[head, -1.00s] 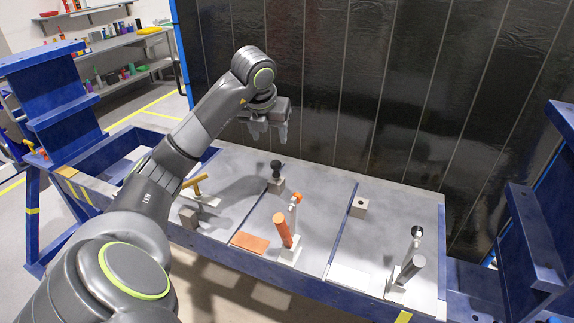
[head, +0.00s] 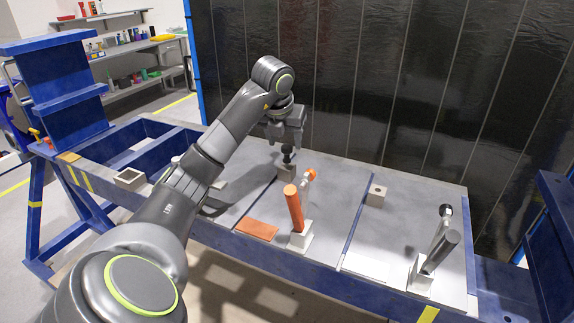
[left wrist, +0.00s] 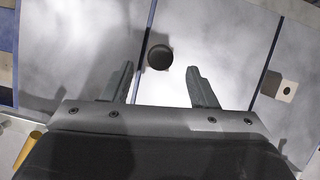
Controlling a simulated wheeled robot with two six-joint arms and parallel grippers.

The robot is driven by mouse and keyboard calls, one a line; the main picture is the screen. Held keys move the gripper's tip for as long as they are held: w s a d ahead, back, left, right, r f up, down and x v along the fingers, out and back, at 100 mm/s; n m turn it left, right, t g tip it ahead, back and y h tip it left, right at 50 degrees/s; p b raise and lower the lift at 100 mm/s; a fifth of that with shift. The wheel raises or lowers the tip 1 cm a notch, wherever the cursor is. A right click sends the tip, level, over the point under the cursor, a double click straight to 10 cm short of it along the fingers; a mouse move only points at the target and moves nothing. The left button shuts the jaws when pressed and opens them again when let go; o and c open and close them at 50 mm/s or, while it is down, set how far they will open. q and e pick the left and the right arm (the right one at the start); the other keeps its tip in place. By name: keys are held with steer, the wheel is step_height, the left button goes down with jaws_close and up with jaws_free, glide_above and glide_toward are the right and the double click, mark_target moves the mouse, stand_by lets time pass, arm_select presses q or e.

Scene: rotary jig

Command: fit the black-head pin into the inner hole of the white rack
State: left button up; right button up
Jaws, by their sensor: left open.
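The black-head pin (head: 287,153) stands upright in a small grey block at the back of the table's left-middle part. Its round black head (left wrist: 160,57) shows in the left wrist view between and slightly beyond the fingers. My left gripper (head: 286,141) is open and points down just over the pin head; its fingers (left wrist: 162,88) have not closed on it. White stands hold an orange cylinder (head: 294,208) in the middle and a grey cylinder (head: 440,252) at right. I cannot tell which is the white rack, and its inner hole is not clear. My right gripper is out of view.
A grey block with a hole (head: 376,195) stands right of centre; it also shows in the left wrist view (left wrist: 286,90). An orange plate (head: 256,229) lies near the front edge. A dark panelled wall rises behind; blue frame uprights (head: 65,85) flank the table.

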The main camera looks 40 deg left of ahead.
mark_target(286, 147)
arm_select(q)
steer(key=shift+x, duration=0.75)
steer(key=p+x, duration=0.2)
steer(key=x, duration=0.2)
steer(key=shift+f, duration=0.4)
steer(key=shift+w+a+f, duration=0.1)
steer(key=shift+f, duration=0.15)
steer(key=c, duration=1)
steer(key=shift+c, duration=0.2)
steer(key=shift+r, duration=0.15)
